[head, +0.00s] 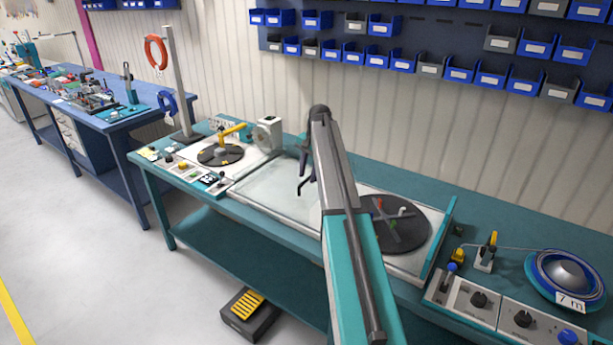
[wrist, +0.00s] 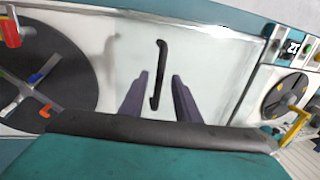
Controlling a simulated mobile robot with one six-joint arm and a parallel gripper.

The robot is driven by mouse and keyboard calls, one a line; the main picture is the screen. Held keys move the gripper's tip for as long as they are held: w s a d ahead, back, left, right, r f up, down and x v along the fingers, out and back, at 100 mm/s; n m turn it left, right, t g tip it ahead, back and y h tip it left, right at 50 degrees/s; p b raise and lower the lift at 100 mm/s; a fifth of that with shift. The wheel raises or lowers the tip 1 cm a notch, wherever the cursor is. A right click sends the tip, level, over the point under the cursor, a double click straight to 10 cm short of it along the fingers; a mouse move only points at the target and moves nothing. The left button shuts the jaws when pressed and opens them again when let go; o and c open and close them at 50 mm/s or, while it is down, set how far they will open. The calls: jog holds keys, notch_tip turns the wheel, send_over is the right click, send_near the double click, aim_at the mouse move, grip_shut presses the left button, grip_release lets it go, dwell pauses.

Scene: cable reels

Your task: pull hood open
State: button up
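The hood appears as a pale, clear panel (head: 262,190) over the middle of the bench; it also shows in the wrist view (wrist: 215,75). It looks flat and closed, though its edges are hard to make out. A black bar handle (wrist: 157,80) on it shows in the wrist view. My gripper (wrist: 159,78) is open, with its two dark fingers on either side of the handle in the picture and a gap to each. I cannot tell how deep the handle lies between them. In the head view my gripper (head: 304,165) is small and partly hidden by my arm.
A dark reel disc with coloured pegs (head: 396,223) lies right of the panel. Another disc with a yellow arm (head: 221,153) lies left, near a grey-white unit (head: 268,134). A blue reel (head: 567,275) and knob panels (head: 480,300) are at front right. Blue bins hang behind.

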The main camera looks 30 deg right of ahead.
notch_tip(320, 180, up, 13)
jog(key=s+d+b, duration=0.1)
jog(key=s+b, duration=0.1)
jog(key=b, duration=0.1)
jog(key=shift+s+b, duration=0.25)
jog(key=shift+b, duration=0.05)
dwell(0.6)
